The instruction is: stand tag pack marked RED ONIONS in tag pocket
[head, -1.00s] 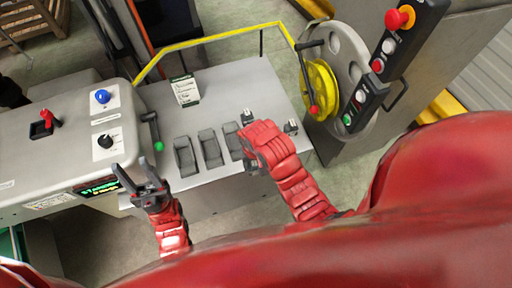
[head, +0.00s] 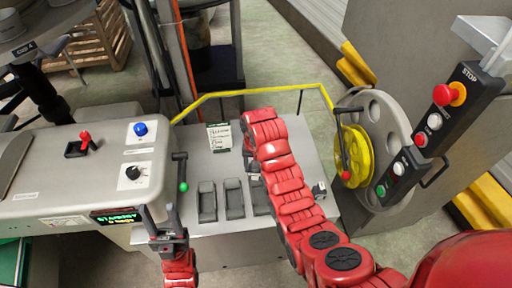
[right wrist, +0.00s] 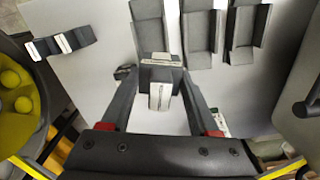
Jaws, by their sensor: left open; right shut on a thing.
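My right gripper (right wrist: 162,80) is shut on a small pale tag pack (right wrist: 160,97) in the right wrist view. No marking can be read on it, so I cannot confirm RED ONIONS. The pack is held above the grey table, near the end of one dark grey tag pocket (right wrist: 149,22). Three such pockets stand in a row; in the head view the rightmost (head: 260,195) is partly behind my right arm, which largely hides that gripper. My left gripper (head: 165,228) is open and empty near the table's left front.
A printed card (head: 219,136) with unreadable lines stands at the back of the table (head: 195,150). A control console (head: 80,180) with knobs and a green-tipped lever is at left. A yellow reel (head: 357,155) and a button panel (head: 432,130) stand at right. A yellow rail runs behind.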

